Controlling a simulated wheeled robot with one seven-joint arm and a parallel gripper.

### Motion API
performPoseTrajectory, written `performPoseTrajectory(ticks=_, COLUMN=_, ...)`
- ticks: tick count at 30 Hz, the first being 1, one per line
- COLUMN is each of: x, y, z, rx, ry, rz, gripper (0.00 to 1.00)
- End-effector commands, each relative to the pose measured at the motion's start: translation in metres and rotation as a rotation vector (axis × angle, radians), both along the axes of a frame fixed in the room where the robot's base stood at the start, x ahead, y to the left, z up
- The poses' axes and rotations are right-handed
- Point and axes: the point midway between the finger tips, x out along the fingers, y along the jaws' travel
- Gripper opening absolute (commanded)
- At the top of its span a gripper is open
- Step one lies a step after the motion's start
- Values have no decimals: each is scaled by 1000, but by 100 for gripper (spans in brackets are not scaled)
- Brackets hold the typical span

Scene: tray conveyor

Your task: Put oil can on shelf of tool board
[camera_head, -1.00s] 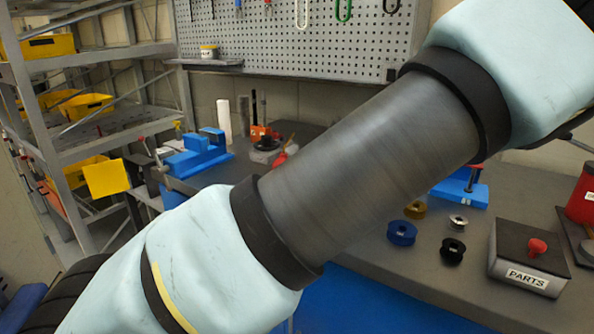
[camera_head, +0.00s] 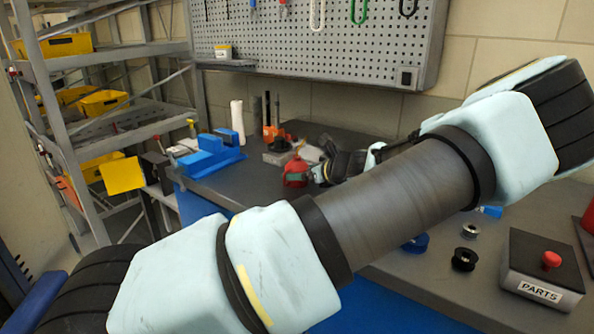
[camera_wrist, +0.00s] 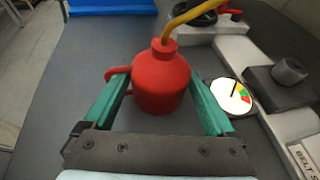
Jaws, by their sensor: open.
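The red oil can (camera_head: 296,172) stands on the grey bench in the head view. In the wrist view the oil can (camera_wrist: 160,82) has a round body, a yellow spout and a loop handle on its left. My gripper (camera_wrist: 160,80) is open, with one green finger on each side of the can; I cannot tell whether they touch it. The left finger overlaps the handle. In the head view my gripper (camera_head: 316,173) is beside the can, small and partly hidden. The tool board (camera_head: 320,45) hangs on the wall; its small shelf (camera_head: 228,65) is at its lower left and holds a small container (camera_head: 223,51).
A blue vise (camera_head: 214,155) is left of the can. A gauge (camera_wrist: 231,97) and grey blocks lie close to the right finger. Spools and a PARTS box (camera_head: 541,270) are on the bench at right. A rack with yellow bins (camera_head: 103,102) stands at left.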

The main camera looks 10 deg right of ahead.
Motion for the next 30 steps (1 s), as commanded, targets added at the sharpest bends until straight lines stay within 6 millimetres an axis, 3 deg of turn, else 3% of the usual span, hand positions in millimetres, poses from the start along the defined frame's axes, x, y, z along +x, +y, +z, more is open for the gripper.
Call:
performPoseTrajectory(ticks=8, x=2, y=1, z=-1, rx=0, ry=0, rz=0, gripper=89)
performPoseTrajectory(ticks=30, x=2, y=1, z=-1, rx=0, ry=0, rz=0, gripper=6)
